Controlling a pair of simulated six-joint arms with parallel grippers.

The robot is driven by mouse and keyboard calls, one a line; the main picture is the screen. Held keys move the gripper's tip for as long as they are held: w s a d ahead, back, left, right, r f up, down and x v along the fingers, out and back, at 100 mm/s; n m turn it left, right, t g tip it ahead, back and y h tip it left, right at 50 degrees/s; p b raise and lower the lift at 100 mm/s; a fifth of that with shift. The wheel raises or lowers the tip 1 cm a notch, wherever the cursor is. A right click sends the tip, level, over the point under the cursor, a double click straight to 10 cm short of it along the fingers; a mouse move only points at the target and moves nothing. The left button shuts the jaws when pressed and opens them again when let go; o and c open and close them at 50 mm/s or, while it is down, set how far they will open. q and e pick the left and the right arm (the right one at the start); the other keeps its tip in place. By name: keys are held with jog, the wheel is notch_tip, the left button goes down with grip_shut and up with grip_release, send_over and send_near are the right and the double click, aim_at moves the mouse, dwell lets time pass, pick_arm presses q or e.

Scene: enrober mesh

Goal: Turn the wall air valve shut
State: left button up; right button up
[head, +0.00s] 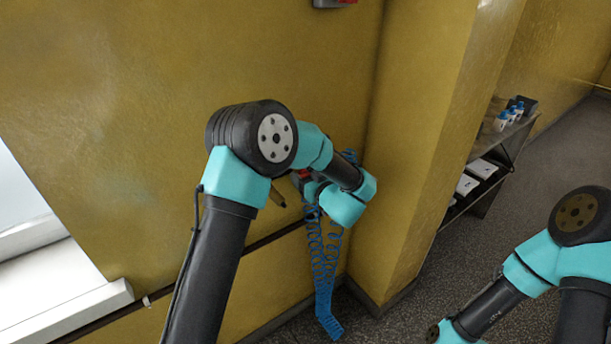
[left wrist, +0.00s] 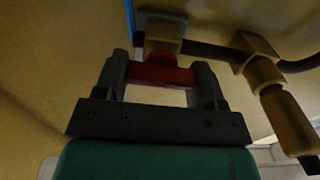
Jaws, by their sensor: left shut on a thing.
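The wall air valve has a red handle (left wrist: 158,74) and a brass body (left wrist: 164,36), seen close up in the left wrist view. My left gripper (left wrist: 160,64) is shut on the red handle, with one dark finger on each side of it. In the head view a bit of the red handle (head: 304,174) shows at the wall, beside my left wrist. My left arm hides most of the valve there. My right arm reaches in at the lower right of the head view, but its gripper is out of frame.
A coiled blue hose (head: 322,265) hangs below the valve. A dark pipe (left wrist: 208,50) runs from the valve to another brass fitting (left wrist: 262,70). A wall pillar (head: 415,150) stands right of the valve. A shelf (head: 490,170) with bottles stands beyond it. A white ledge (head: 70,310) is at left.

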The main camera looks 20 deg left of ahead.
pick_arm(q)
jog(key=shift+n, duration=0.4)
jog(key=n, duration=0.3)
jog(key=shift+s+n, duration=0.1)
jog(key=shift+n, duration=0.2)
jog(key=n, duration=0.4)
jog(key=shift+a+f, duration=0.1)
jog(key=n, duration=0.5)
jog(key=shift+s+f, duration=0.1)
jog(key=shift+f+n, duration=0.1)
jog(key=shift+n, duration=2.2)
jog(key=o, duration=0.9)
